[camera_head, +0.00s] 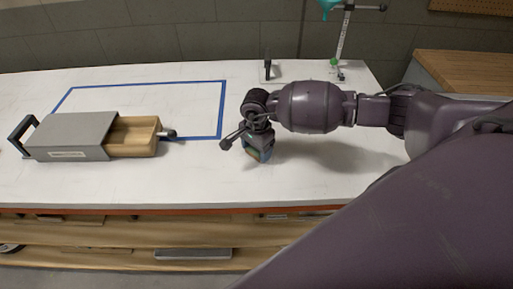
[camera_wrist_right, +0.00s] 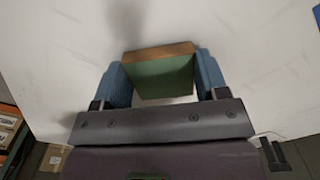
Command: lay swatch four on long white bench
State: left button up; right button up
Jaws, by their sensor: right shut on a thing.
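The swatch (camera_wrist_right: 160,75) has a green face and a brown edge in the right wrist view. My right gripper (camera_wrist_right: 160,80) is shut on it, with a blue finger pad on each side. In the head view the right gripper (camera_head: 258,152) points down over the long white bench (camera_head: 330,180), right of the blue tape outline, and the swatch is mostly hidden by the fingers. I cannot tell whether the swatch touches the bench top. No number shows on it. My left gripper is not in view.
A grey box (camera_head: 75,137) with an open wooden drawer (camera_head: 133,136) stands on the bench at left, partly inside the blue tape outline (camera_head: 221,105). A stand with a green funnel (camera_head: 331,8) is at the back. The bench around my right gripper is clear.

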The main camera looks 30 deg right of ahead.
aim_at(257, 151)
jog(key=shift+f, duration=0.1)
jog(key=o, duration=0.9)
jog(key=shift+w+r, duration=0.1)
jog(key=shift+r, duration=0.4)
notch_tip(257, 151, up, 11)
jog(key=shift+r+b, duration=0.15)
jog(key=shift+b, duration=0.15)
